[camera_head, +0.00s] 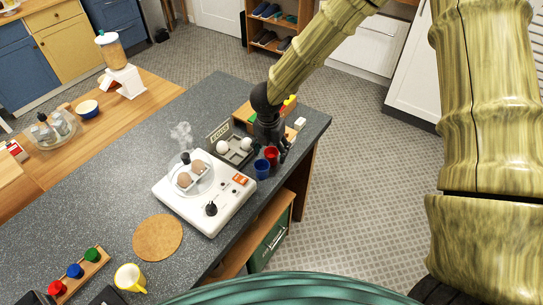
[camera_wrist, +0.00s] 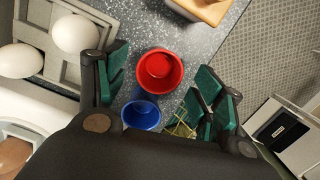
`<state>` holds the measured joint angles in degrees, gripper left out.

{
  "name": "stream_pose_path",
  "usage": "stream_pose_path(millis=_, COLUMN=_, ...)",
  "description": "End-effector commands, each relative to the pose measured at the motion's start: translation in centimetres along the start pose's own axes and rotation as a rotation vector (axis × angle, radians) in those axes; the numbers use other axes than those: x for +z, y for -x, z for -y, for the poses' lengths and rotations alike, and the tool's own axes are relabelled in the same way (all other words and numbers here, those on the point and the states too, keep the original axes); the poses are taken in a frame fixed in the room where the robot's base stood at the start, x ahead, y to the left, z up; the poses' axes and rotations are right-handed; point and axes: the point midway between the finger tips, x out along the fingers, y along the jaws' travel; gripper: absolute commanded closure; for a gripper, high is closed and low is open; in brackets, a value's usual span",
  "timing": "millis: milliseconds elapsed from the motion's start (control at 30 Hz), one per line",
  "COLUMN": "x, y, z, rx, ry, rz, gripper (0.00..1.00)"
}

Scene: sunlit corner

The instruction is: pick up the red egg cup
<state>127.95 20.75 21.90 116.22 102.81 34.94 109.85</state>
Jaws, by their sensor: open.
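The red egg cup (camera_head: 271,153) stands on the dark speckled counter in the head view, just behind a blue egg cup (camera_head: 262,170). In the wrist view the red egg cup (camera_wrist: 160,70) is seen from above, its hollow empty. The blue egg cup (camera_wrist: 141,115) is close beside it, nearer my palm. My gripper (camera_head: 273,142) points down over the red egg cup. In the wrist view its green-padded fingers (camera_wrist: 162,75) are spread on either side of the red cup, with visible gaps. Its exact height above the counter cannot be told.
A grey tray with white eggs (camera_head: 234,148) and a white egg cooker (camera_head: 205,197) stand left of the cups. A wooden box (camera_head: 245,112) is behind. The counter's right edge is close by. A cork mat (camera_head: 157,238) and yellow mug (camera_head: 130,278) are nearer the front.

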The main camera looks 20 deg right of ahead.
Motion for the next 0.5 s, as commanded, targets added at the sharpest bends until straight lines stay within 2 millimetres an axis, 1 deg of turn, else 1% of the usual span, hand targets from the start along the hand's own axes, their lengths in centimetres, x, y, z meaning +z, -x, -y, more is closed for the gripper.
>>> stream_pose_path(millis=233, x=-0.1, y=-2.4, z=0.1, rx=-0.001, ry=-0.001, rz=0.000, gripper=0.32)
stream_pose_path(millis=400, x=-0.1, y=-3.1, z=0.0, rx=0.000, ry=-0.001, rz=0.000, gripper=0.32)
stream_pose_path(millis=500, x=-0.1, y=-3.2, z=0.0, rx=0.001, ry=-0.001, rz=0.000, gripper=0.32)
